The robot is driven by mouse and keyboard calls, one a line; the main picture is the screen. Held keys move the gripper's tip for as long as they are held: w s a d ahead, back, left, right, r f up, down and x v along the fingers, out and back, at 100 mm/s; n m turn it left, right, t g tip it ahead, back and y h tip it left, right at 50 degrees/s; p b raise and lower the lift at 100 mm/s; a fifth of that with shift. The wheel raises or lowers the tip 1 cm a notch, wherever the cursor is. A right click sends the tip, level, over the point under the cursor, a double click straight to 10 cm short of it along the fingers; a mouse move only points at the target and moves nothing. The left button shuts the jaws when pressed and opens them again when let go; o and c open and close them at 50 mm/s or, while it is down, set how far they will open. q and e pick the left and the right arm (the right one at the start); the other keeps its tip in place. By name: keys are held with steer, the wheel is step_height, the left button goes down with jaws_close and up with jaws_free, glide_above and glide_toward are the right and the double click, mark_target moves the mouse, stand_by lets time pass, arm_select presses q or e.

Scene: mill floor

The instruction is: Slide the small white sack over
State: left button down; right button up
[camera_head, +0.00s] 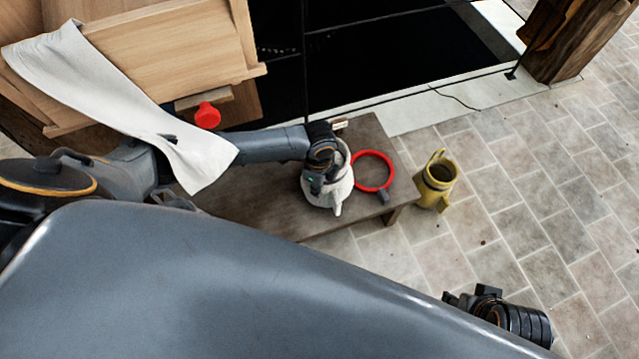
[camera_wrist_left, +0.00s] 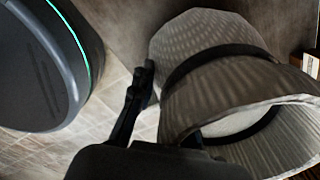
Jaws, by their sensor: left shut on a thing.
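The small white sack (camera_head: 342,190) stands on a low dark wooden bench (camera_head: 270,205), near the bench's right end. My left gripper (camera_head: 318,184) reaches in from the left and is shut on the sack, partly covering it from above. In the left wrist view the sack (camera_wrist_left: 205,45) looks pale and ribbed, with a dark band around it and an open, flared mouth. A dark finger of my left gripper (camera_wrist_left: 160,115) lies against its side. My right gripper (camera_head: 462,300) is at the lower right, away from the bench, its fingers too unclear to read.
A red ring (camera_head: 389,171) with a grey handle lies just right of the sack. A yellow jug (camera_head: 436,188) stands beyond the bench's right end. A white cloth (camera_head: 100,85) drapes from wooden boxes (camera_head: 175,45) by my left arm. A wooden post (camera_head: 565,40) stands upper right; tiled floor is open below.

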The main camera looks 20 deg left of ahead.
arm_select(q)
steer(key=shift+w+r, duration=0.1)
steer(key=c, duration=1.2)
jaws_free()
step_height(320, 180, up, 8)
